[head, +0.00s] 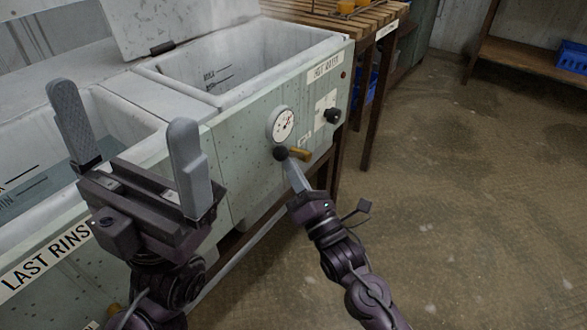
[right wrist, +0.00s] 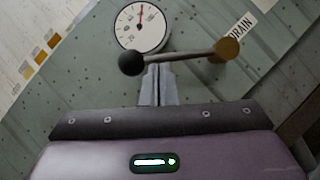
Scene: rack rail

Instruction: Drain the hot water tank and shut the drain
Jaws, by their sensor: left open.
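The hot water tank (head: 335,58) is the far basin, with its lid raised; I see pale inner walls with level marks, but its floor is hidden. On its front, the drain lever has a black ball end (head: 280,153) and a brass hub (head: 301,154). In the right wrist view the lever (right wrist: 185,57) lies nearly level, its ball left of the hub. My right gripper (head: 294,172) is shut, its fingertips (right wrist: 157,72) at the lever's rod beside the ball; contact is unclear. My left gripper (head: 125,125) is open and empty over the near basin's front.
A round gauge (head: 283,125) sits above the lever, and a black knob (head: 332,115) is to its right. The near basin, marked LAST RINSE (head: 45,260), holds water. A slatted wooden table (head: 375,22) stands beyond the tank. The floor to the right is clear.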

